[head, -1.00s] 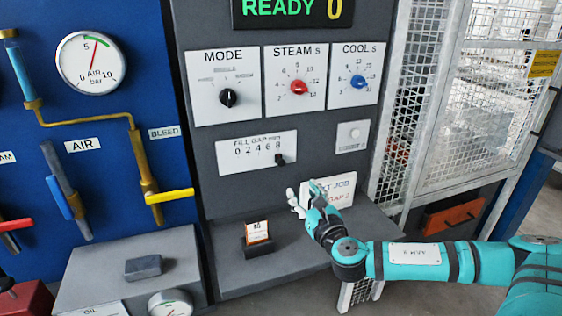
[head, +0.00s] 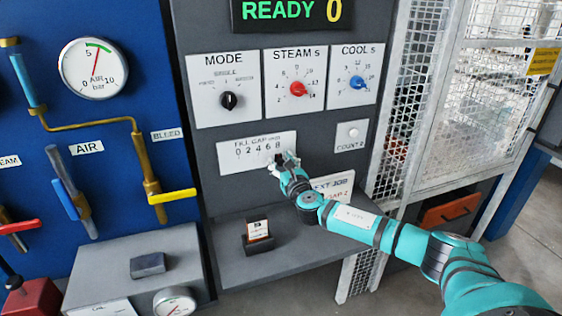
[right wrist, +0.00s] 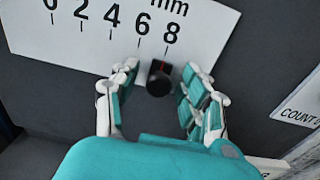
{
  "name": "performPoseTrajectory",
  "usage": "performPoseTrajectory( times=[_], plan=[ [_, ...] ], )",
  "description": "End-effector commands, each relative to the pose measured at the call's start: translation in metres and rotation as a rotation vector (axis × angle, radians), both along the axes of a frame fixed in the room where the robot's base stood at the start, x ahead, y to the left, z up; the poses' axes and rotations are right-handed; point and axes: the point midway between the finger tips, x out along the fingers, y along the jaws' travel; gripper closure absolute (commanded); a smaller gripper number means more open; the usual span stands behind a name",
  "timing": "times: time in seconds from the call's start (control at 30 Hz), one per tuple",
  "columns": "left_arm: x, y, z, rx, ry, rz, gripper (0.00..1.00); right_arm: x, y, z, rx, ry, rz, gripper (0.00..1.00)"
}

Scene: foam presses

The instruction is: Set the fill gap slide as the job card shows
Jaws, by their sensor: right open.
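The fill gap scale (head: 240,151) is a white plate marked 0 2 4 6 8 on the grey panel, also in the right wrist view (right wrist: 90,30). Its slide is a black knob (right wrist: 159,78) with a red mark, by the 8 mark. My right gripper (head: 284,163) is at the plate's right end and hides the knob in the head view. In the wrist view the right fingers are open, one on each side of the knob, with gaps visible. My left gripper is not in view.
MODE (head: 228,100), STEAM (head: 297,88) and COOL (head: 358,82) dials sit above. A COUNT plate (head: 351,134) is right of the scale. A small holder with a card (head: 258,242) stands on the grey shelf (head: 300,255). A mesh guard (head: 495,105) stands at right.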

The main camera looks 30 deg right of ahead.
Motion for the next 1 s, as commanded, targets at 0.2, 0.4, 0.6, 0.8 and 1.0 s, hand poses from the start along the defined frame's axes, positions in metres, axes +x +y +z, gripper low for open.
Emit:
performPoseTrajectory(
  times=[0.2,0.4,0.6,0.8,1.0],
  plan=[
    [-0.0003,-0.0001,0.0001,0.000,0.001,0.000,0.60,0.0014,-0.0001,-0.0004,0.000,0.000,0.001,0.54],
    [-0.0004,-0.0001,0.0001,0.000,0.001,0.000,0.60,0.0012,-0.0002,-0.0003,0.000,0.000,0.001,0.71],
    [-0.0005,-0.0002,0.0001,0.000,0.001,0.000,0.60,0.0011,-0.0003,-0.0002,0.000,0.000,0.000,0.97],
    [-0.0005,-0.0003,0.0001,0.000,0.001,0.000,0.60,0.0010,-0.0004,-0.0002,0.000,0.000,0.000,1.00],
    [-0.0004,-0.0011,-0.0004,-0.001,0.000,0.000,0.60,0.0015,-0.0009,-0.0005,0.000,0.000,0.000,1.00]
  ],
)
